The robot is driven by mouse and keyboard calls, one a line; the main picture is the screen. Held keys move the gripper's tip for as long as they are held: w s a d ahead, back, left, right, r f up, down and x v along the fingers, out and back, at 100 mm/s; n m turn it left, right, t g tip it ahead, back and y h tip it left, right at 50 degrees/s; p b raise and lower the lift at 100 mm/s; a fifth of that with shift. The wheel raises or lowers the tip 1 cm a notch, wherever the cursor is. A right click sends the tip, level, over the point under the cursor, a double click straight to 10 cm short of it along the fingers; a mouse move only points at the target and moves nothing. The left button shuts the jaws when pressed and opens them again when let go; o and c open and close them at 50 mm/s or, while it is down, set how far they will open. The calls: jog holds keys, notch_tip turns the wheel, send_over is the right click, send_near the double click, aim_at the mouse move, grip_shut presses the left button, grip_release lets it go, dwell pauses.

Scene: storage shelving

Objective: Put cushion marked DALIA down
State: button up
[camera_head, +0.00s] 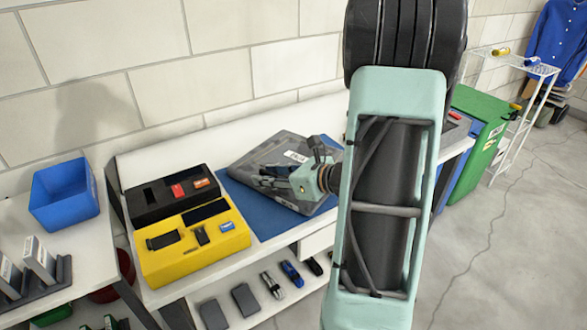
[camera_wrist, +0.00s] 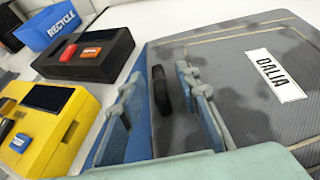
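The grey cushion with the white DALIA label (camera_wrist: 277,75) fills the right of the wrist view. In the head view the same cushion (camera_head: 263,150) appears to lie flat on the blue mat (camera_head: 240,203), partly hidden by my gripper and arm. My gripper (camera_head: 275,180) is just over the cushion's near side. In the wrist view my gripper (camera_wrist: 162,110) has its fingers wide apart. A black handle-like piece (camera_wrist: 160,90) at the cushion's edge shows between them, with clear gaps on both sides.
A yellow case (camera_head: 190,262) and a black case (camera_head: 150,210) stand left of the mat. A blue RECYCLE bin (camera_head: 65,192) is farther left. Several small items lie on the lower shelf (camera_head: 258,307). A green bin (camera_head: 478,115) stands at the right.

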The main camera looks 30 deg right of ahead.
jog(key=shift+w, duration=0.1)
jog(key=shift+c, duration=0.2)
grip_shut()
